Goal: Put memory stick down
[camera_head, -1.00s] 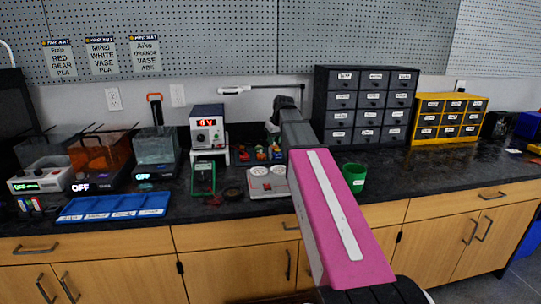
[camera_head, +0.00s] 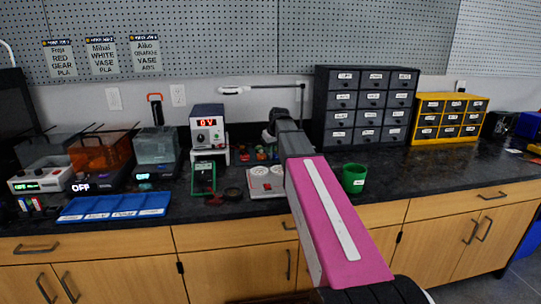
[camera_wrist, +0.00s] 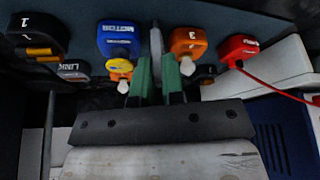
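My gripper (camera_wrist: 157,78) has two green fingers, close together around a thin grey piece (camera_wrist: 156,48) seen edge-on in the wrist view. I take this piece to be the memory stick; no label on it can be read. It stands upright between the fingers, in front of a row of coloured modules. Whether its lower end touches a surface cannot be told. In the head view, the end of my arm (camera_head: 280,122) is over the back of the counter, and the fingers and the stick are hidden behind the arm.
A blue MOTOR module (camera_wrist: 118,40) is left of the fingers. An orange module (camera_wrist: 188,42) and a red wired one (camera_wrist: 238,50) are to the right. A power supply (camera_head: 207,130), dark drawers (camera_head: 365,105) and a green cup (camera_head: 353,180) flank the arm.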

